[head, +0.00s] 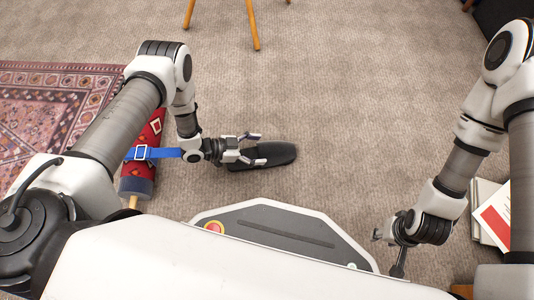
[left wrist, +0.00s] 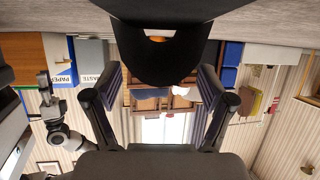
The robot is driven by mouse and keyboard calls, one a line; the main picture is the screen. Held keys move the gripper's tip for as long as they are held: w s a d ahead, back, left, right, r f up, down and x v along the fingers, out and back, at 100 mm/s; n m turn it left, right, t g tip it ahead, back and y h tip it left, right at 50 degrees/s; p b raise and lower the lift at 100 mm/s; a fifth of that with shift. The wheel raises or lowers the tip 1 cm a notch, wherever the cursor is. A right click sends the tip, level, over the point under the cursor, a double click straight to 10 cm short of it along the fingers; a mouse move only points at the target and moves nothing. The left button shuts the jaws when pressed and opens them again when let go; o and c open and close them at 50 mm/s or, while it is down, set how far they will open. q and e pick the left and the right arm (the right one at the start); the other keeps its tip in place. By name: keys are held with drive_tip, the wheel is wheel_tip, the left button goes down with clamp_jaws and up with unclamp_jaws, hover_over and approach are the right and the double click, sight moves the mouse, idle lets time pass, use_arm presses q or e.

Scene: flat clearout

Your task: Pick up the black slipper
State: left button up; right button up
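The black slipper (head: 272,154) lies on the carpet in the head view, just ahead of my left arm. My left gripper (head: 259,149) is open at the slipper's left end, and one finger overlaps it in the picture. In the left wrist view the dark slipper (left wrist: 160,55) fills the top middle, between and beyond the two spread fingers (left wrist: 160,95). I cannot tell whether the fingers touch it. My right gripper (head: 388,254) is low at the right, its fingers spread and empty, away from the slipper.
A red patterned roll with a blue strap (head: 140,153) lies beside my left forearm. A patterned rug (head: 45,110) is at the left. Wooden legs (head: 252,25) stand at the top. Books or papers (head: 492,210) lie at the right. Carpet beyond the slipper is clear.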

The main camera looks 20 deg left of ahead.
use_arm(q)
drive_tip(key=c, duration=0.9)
drive_tip(key=shift+o, duration=0.2)
drive_tip(key=shift+r, duration=0.1)
